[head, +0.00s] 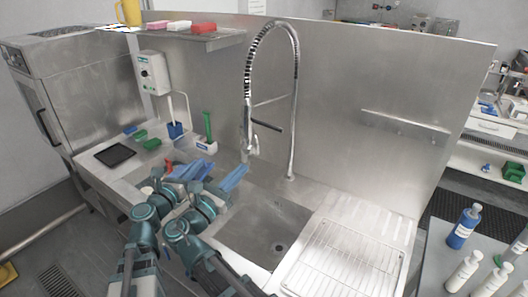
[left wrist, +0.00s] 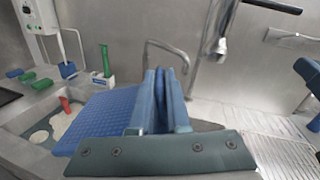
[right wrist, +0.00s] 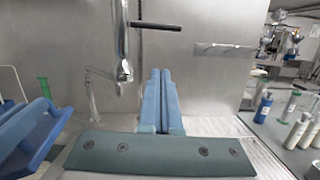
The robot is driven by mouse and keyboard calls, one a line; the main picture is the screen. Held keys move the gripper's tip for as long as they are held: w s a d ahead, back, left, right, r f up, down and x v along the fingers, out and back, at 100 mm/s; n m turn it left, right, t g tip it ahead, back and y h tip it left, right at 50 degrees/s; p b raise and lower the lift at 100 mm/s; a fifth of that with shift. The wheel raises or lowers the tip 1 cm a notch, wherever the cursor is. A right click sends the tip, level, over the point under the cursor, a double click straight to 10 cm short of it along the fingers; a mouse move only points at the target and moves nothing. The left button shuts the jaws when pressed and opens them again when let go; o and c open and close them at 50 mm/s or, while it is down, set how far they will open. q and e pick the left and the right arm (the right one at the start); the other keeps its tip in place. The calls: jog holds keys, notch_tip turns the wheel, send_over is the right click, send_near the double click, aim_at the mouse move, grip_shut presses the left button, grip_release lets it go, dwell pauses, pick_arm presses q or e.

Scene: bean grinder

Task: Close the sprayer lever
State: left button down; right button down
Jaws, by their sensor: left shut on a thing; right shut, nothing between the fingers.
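The sprayer (head: 252,145) hangs from a coiled hose above the sink (head: 255,236). The dark lever (head: 268,125) sticks out to the right from it. The lever also shows at the top of the left wrist view (left wrist: 271,6) and the right wrist view (right wrist: 156,24). My right gripper (head: 242,170) is shut and empty, below and slightly left of the sprayer, apart from the lever.
A green brush (head: 208,125) stands in a white holder left of the sprayer. The faucet post (head: 292,140) rises to its right. A drying rack (head: 343,260) lies right of the sink. Bottles (head: 464,227) stand far right. The steel back wall is close behind the sprayer.

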aim_at(267, 125)
pick_arm(q)
jog(key=shift+f, duration=0.45)
pick_arm(e)
jog(key=shift+f, duration=0.2)
pick_arm(q)
jog(key=shift+r, duration=0.1)
pick_arm(e)
jog(key=shift+w+r, duration=0.1)
